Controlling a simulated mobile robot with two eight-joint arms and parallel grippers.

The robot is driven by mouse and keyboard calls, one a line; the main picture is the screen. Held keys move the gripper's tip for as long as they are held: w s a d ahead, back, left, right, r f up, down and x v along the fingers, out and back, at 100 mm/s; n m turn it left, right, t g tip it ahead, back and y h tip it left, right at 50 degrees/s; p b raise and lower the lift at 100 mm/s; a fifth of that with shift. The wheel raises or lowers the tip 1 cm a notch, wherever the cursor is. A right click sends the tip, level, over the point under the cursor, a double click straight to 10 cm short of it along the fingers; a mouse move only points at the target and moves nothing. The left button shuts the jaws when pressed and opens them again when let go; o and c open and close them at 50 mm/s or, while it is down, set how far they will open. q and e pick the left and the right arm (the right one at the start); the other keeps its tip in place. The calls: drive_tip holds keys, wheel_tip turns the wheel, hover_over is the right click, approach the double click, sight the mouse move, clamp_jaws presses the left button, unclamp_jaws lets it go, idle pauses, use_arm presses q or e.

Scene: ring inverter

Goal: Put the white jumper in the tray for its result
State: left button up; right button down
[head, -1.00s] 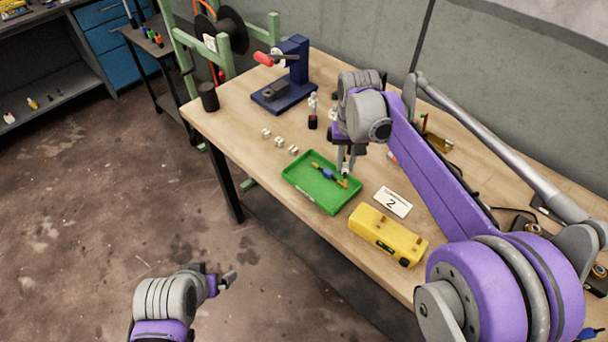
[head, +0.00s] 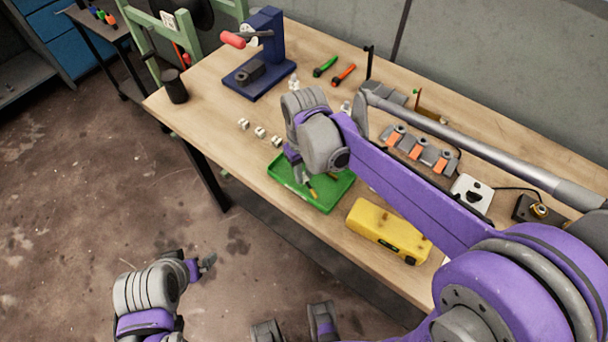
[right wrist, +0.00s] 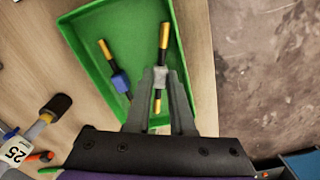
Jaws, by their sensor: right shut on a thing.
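The white jumper (right wrist: 163,45) is a thin rod with gold and black ends and a pale middle sleeve. My right gripper (right wrist: 160,76) is shut on that sleeve. In the head view the right gripper (head: 308,188) is low over the green tray (head: 337,194). The tray also fills the upper middle of the right wrist view (right wrist: 88,30). A blue-sleeved jumper (right wrist: 120,83) lies in the tray beside the held one. I cannot tell whether the white jumper touches the tray floor. My left gripper (head: 205,264) hangs off the table, its jaw opening unclear.
A yellow case (head: 388,232) stands just right of the tray. Several small white blocks (head: 260,132) lie left of it. A blue press (head: 265,55) stands behind. Grey blocks with orange parts (head: 417,148) sit beyond my right arm. The table's front left is clear.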

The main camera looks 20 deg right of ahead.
sight(304, 176)
drive_tip(key=shift+f, duration=0.8)
drive_tip(key=shift+f, duration=0.2)
drive_tip(key=c, duration=1.1)
unclamp_jaws()
drive_tip(key=shift+o, duration=0.2)
drive_tip(key=shift+r, duration=0.1)
drive_tip(key=shift+r, duration=0.3)
wheel_tip(304, 176, up, 12)
drive_tip(key=p, duration=0.1)
drive_tip(key=shift+f, duration=0.15)
